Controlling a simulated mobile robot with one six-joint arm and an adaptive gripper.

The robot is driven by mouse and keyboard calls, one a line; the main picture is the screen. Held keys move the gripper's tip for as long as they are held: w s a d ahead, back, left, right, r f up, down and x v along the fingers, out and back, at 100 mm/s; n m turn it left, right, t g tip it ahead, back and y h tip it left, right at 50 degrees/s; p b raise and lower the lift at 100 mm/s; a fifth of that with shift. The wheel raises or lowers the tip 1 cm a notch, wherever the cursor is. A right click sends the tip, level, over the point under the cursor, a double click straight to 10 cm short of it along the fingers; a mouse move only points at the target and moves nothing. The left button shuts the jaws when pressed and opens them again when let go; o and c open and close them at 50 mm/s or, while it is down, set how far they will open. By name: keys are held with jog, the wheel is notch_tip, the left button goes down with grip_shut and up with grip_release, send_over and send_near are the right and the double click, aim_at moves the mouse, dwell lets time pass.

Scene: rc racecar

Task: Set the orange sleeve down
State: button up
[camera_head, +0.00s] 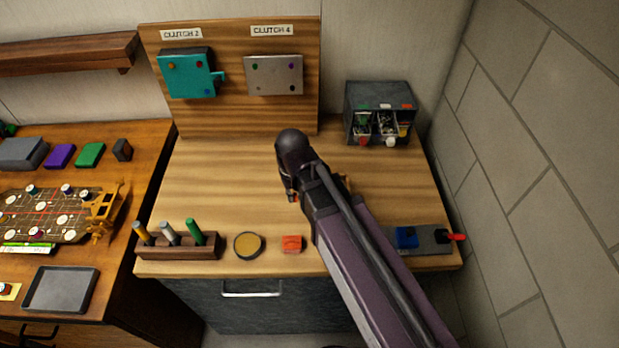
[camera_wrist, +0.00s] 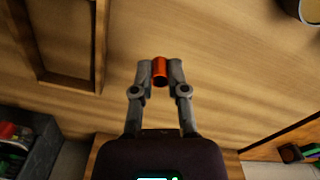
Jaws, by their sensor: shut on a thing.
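My gripper (camera_wrist: 160,75) is shut on the orange sleeve (camera_wrist: 160,72), a short, shiny orange cylinder between the two fingertips in the wrist view. The sleeve is over the bare wooden tabletop; whether it touches the wood cannot be told. In the head view my arm crosses the right half of the workbench (camera_head: 220,180) and hides most of the gripper and the sleeve.
A grey organizer (camera_head: 380,99) stands at the back right. The left-middle tabletop is clear.

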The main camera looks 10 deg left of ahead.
jog(key=w+d+r+m+p, duration=0.3)
jog(key=w+d+m, duration=0.1)
jog(key=d, duration=0.4)
jog(key=w+d+r+m+p, duration=0.4)
jog(key=d+m, duration=0.1)
jog(key=d, duration=0.3)
jog(key=w+d+r+m+p, duration=0.3)
jog(key=w+d+m, duration=0.1)
jog(key=d, duration=0.4)
jog(key=shift+w+d+r, duration=0.2)
jog(key=shift+d+r, duration=0.05)
jog(key=shift+w, duration=0.1)
send_over(386, 129)
jog(key=s, duration=0.1)
jog(key=shift+s+d+f+b, duration=0.15)
jog(key=shift+f+b, duration=0.3)
jog(key=shift+f, duration=0.25)
jog(key=shift+w+f, duration=0.1)
jog(key=shift+w, duration=0.55)
notch_tip(386, 129, down, 4)
jog(key=b, duration=0.3)
jog(key=shift+r+b, duration=0.2)
jog(key=shift+b, duration=0.15)
jog(key=shift+f, duration=0.1)
